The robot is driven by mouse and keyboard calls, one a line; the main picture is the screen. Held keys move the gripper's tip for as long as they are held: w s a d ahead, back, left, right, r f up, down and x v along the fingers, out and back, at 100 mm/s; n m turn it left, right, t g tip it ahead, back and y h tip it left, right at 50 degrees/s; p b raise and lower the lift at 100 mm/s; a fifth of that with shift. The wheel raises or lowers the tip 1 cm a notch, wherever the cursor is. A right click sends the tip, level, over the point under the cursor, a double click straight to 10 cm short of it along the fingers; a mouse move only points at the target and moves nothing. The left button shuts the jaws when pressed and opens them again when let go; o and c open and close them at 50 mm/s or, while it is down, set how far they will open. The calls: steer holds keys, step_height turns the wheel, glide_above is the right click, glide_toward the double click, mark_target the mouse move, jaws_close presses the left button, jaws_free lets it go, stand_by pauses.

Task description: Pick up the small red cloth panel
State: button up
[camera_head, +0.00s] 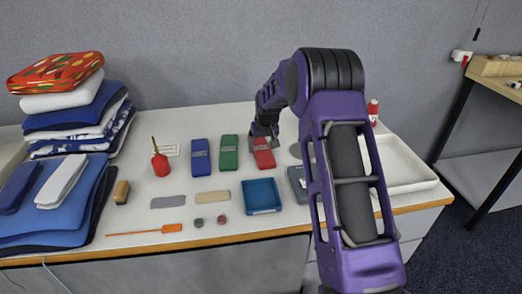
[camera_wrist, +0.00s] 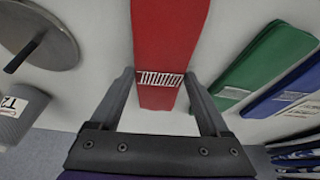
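The small red cloth panel (camera_head: 263,152) lies flat on the white table, at the right end of a row with a green panel (camera_head: 229,151) and a blue panel (camera_head: 201,157). In the wrist view the red panel (camera_wrist: 168,45) fills the upper middle, with a white striped label across it. My gripper (camera_wrist: 167,80) is open, one finger on each side of the red panel's near end. I cannot tell whether the fingers touch it. In the head view my gripper (camera_head: 264,133) is over the panel's far end and hides that part.
A blue tray (camera_head: 262,196) stands in front of the red panel. A grey round disc (camera_wrist: 40,35) lies beside it. A white tray (camera_head: 408,186) is at the right. Folded cloth stacks (camera_head: 70,125) fill the left end.

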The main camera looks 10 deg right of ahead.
steer(key=c, duration=0.7)
steer(key=shift+c, duration=0.2)
steer(key=shift+r, duration=0.15)
